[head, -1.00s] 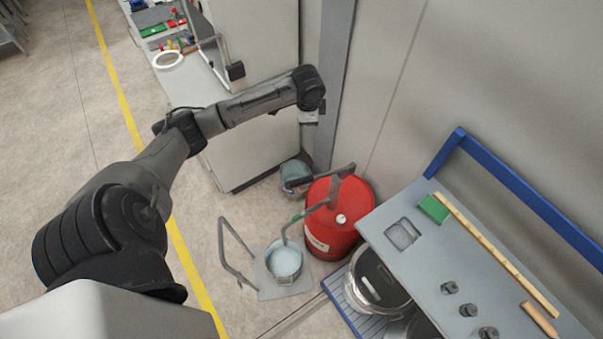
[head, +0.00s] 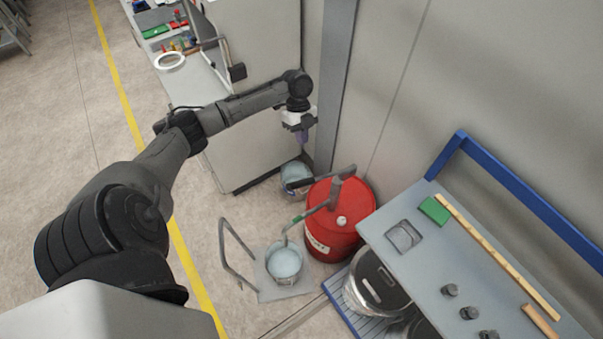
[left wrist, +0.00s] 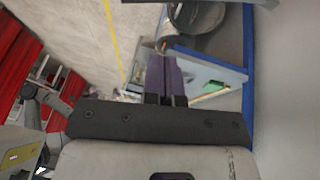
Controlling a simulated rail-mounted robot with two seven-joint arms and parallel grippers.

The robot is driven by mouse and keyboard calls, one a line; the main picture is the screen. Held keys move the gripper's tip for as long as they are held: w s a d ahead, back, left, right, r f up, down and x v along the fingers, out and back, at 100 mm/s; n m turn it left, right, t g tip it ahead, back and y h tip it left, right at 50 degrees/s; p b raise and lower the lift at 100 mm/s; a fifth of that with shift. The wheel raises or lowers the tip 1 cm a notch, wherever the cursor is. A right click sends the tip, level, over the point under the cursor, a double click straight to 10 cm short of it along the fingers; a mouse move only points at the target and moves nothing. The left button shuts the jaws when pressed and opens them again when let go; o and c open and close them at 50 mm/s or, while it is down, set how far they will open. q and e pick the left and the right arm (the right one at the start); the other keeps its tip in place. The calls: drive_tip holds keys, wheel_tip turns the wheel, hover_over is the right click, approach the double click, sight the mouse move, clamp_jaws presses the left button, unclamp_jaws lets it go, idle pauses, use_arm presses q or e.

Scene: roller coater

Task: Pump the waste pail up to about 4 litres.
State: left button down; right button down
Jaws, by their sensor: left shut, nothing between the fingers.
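A red drum (head: 338,237) stands on the floor against the wall, with a hand pump on top. The pump's dark lever (head: 325,178) lies across above the drum. Its grey spout (head: 305,216) reaches left and down toward a metal pail (head: 284,264). That pail stands on a grey platform and holds pale liquid; I cannot read its level. My left gripper (head: 302,138) hangs beyond and above the lever, pointing down, shut and empty. Its purple fingers (left wrist: 164,78) also show together in the left wrist view. My right gripper is out of view.
A second pail (head: 295,174) sits on the floor by the cabinet (head: 258,150). A bent rail (head: 237,245) rises at the platform's left. A grey bench (head: 430,262) with a blue rail stands at the right.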

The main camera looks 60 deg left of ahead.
use_arm(q)
drive_tip(key=p, duration=0.3)
approach(302, 181)
drive_tip(key=x, duration=0.5)
drive_tip(key=shift+w+d+r, duration=0.1)
drive_tip(key=shift+w+d, duration=0.15)
drive_tip(key=shift+w, duration=0.05)
drive_tip(key=shift+s+d+f+p, duration=0.1)
drive_tip(key=shift+s+f+p, duration=0.15)
drive_tip(key=shift+f, duration=0.25)
drive_tip(key=shift+s+d+f+p, duration=0.1)
drive_tip(key=shift+s+f+p, duration=0.1)
drive_tip(key=shift+f, duration=0.25)
drive_tip(key=shift+f, duration=0.1)
